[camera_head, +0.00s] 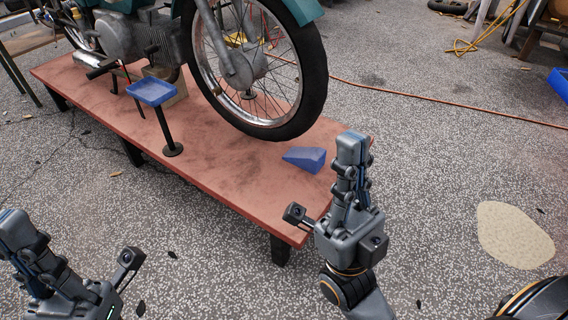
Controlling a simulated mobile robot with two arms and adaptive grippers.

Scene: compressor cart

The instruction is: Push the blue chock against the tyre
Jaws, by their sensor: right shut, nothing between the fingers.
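The blue chock (304,158) is a wedge lying on the red-brown platform near its right end. Its thin end points left and its tall end is on the right. The motorcycle's front tyre (312,95) stands just behind it, with a narrow strip of platform seeming to show between them. My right gripper (352,142) is shut and empty, just right of the chock's tall end. Whether it touches the chock cannot be told. My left gripper (14,222) is at the lower left, far from the chock, and looks shut and empty.
The low platform (225,188) carries the motorcycle. A small blue tray on a stand (151,91) is left of the wheel. An orange cable (430,103) runs over the ground behind. A pale patch (515,235) lies on the open ground at right.

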